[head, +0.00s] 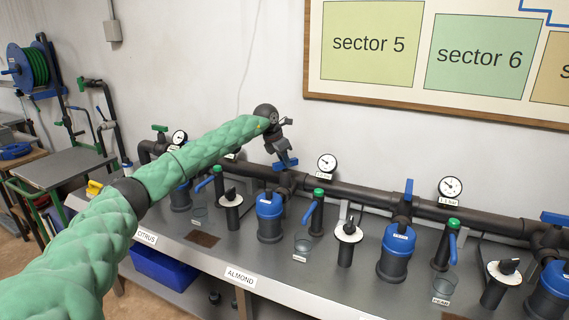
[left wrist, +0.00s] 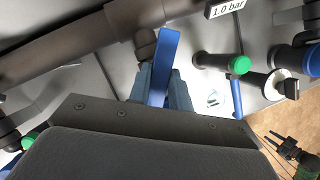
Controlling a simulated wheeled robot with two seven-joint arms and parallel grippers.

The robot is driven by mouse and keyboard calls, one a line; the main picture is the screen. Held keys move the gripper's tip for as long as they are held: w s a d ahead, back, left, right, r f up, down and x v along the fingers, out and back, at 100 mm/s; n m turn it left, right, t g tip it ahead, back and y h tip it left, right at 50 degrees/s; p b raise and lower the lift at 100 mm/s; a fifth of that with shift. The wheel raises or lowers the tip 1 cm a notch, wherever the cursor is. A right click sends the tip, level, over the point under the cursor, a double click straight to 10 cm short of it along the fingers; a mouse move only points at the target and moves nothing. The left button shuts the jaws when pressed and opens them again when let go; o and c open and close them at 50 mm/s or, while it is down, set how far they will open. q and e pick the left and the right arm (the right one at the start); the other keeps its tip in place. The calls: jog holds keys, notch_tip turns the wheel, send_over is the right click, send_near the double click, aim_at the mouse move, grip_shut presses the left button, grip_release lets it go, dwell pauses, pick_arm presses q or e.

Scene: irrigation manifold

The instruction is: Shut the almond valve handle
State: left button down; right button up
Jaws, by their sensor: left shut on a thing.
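The almond valve handle (head: 283,165) is a blue lever on the dark pipe, above the bench part with the ALMOND label (head: 240,277). My left gripper (head: 283,152) is shut on it. In the left wrist view the blue handle (left wrist: 167,50) stands between the two fingers of the left gripper (left wrist: 160,92), its upper end sticking out past them. The valve body under the handle is mostly hidden by the gripper.
A blue-capped filter (head: 270,215), a green-topped tap (head: 317,210) and a pressure gauge (head: 327,163) stand close by. Another blue valve handle (head: 409,190) stands upright farther right. The dark pipe (head: 350,191) runs along the wall. The bench front has some bare room.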

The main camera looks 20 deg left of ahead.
pick_arm(q)
jog(key=m+h, duration=0.1)
jog(key=m, duration=0.1)
jog(key=shift+w+a+m+g, duration=0.1)
jog(key=shift+m+g, duration=0.2)
jog(key=shift+m, duration=0.1)
jog(key=m+g+b, duration=0.1)
jog(key=m, duration=0.3)
jog(key=shift+w+h, duration=0.1)
jog(key=shift+h, duration=0.3)
jog(key=m+g, duration=0.2)
jog(key=m, duration=0.2)
jog(key=shift+a+m, duration=0.1)
jog(key=shift+m, duration=0.3)
jog(key=shift+r, duration=0.1)
pick_arm(e)
jog(key=f, duration=0.1)
jog(key=a+f, duration=0.2)
jog(key=shift+w+f+y, duration=0.1)
jog(key=shift+w+y, duration=0.15)
jog(key=shift+y, duration=0.05)
jog(key=shift+s, duration=0.1)
pick_arm(q)
jog(key=c, duration=1.3)
grip_release()
pick_arm(e)
jog(key=shift+r, duration=0.25)
